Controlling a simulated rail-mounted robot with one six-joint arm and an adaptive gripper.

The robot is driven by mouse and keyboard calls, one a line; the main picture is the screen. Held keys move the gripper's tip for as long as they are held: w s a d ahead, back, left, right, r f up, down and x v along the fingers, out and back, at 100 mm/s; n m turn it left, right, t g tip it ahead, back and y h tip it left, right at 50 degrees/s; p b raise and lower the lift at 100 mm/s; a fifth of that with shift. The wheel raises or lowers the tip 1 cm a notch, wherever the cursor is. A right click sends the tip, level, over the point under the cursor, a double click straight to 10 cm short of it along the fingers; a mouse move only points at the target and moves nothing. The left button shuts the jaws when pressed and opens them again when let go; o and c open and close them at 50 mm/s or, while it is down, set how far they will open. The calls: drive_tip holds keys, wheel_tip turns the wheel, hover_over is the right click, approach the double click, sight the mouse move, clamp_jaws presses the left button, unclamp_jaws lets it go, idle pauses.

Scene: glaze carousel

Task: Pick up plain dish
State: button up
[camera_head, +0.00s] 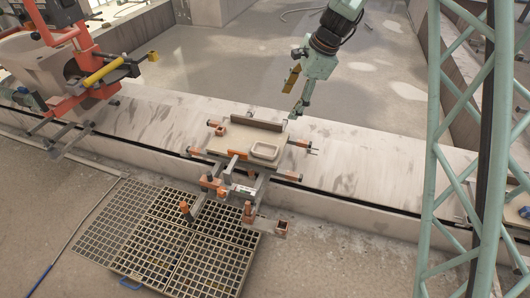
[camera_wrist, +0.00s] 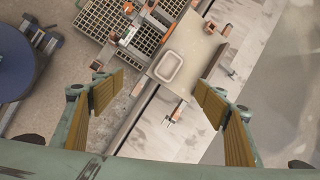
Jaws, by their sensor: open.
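The plain dish (camera_head: 264,151) is a small pale rectangular dish with a raised rim and rounded corners. It sits on a beige board (camera_head: 215,143) clamped on the ledge, near the board's right front corner. In the wrist view the dish (camera_wrist: 168,66) lies beyond the fingertips, between the two fingers in the picture. My gripper (camera_head: 296,93) is open and empty, above and behind the board in the head view. Its ochre finger pads (camera_wrist: 160,82) stand wide apart in the wrist view. Nothing hides the dish.
A dark upright bar (camera_head: 256,122) runs along the board's back edge. Orange clamps (camera_head: 213,183) stick out around the board. Metal grating (camera_head: 165,235) lies in front of the ledge. An orange machine (camera_head: 85,75) stands left. The pale ledge (camera_head: 350,160) right of the board is clear.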

drive_tip(key=w+a+f+m, duration=0.2)
drive_tip(key=w+f, duration=0.2)
drive_tip(key=f, duration=0.7)
drive_tip(key=w+a+f+m, duration=0.2)
drive_tip(key=w+f+m, duration=0.1)
drive_tip(key=f, duration=0.9)
drive_tip(key=shift+w+y, duration=0.3)
drive_tip(key=shift+w, duration=0.6)
drive_tip(key=shift+a, duration=0.1)
drive_tip(key=b, duration=0.1)
approach(265, 151)
drive_tip(key=shift+a+f, duration=0.3)
drive_tip(key=shift+f, duration=0.2)
drive_tip(key=shift+x, duration=0.75)
drive_tip(key=shift+b+x, duration=1.05)
drive_tip(key=shift+x, duration=1.55)
drive_tip(key=shift+c, duration=0.5)
